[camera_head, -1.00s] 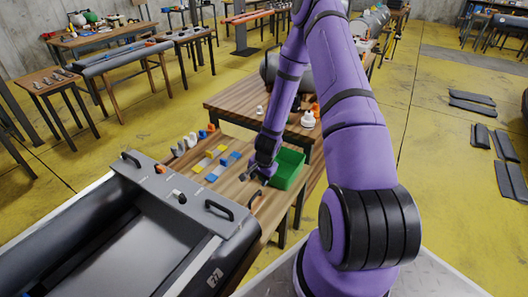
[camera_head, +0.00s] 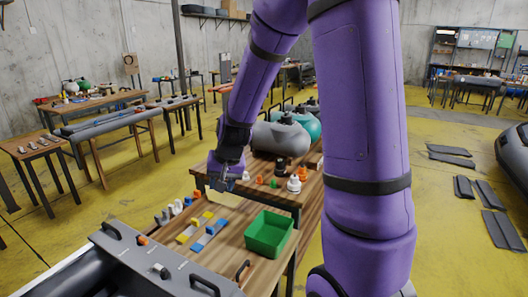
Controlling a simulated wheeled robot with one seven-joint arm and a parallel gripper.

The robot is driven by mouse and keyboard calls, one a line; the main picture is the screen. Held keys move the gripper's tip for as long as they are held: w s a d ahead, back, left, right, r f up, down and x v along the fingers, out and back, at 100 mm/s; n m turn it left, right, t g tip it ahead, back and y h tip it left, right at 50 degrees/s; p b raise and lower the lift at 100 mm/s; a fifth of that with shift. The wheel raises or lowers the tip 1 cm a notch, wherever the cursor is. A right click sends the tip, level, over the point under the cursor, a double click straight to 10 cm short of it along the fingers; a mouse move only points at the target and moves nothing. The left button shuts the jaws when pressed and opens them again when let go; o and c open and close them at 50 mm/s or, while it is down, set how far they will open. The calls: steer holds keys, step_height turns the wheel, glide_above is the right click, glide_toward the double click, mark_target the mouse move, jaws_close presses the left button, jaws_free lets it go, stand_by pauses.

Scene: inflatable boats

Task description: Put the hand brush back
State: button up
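I cannot pick out the hand brush for certain among the small items. Yellow strips (camera_head: 190,232) and blue pieces (camera_head: 211,234) lie on the near wooden table (camera_head: 258,268), left of an open green bin (camera_head: 269,234). My gripper (camera_head: 222,184) hangs by the back of this table, up and left of the bin. A flat pale yellow piece (camera_head: 226,199) shows just below it; I cannot tell whether they touch. The fingers are small and dark, so their opening and any hold are unclear.
A second table (camera_head: 310,190) behind holds a white-and-orange bottle (camera_head: 294,183), small orange and green items, and grey and teal rolled tubes (camera_head: 281,137). A grey inflatable boat part with handles (camera_head: 150,265) fills the lower left.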

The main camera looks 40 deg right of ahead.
steer(key=s+a+r+n, duration=0.45)
steer(key=s+r, duration=0.65)
steer(key=r, duration=0.3)
steer(key=s+a+r+n+t+h, duration=0.1)
steer(key=s+r, duration=0.4)
steer(key=s, duration=0.8)
steer(key=shift+a+r+n, duration=0.2)
steer(key=shift+n, duration=0.25)
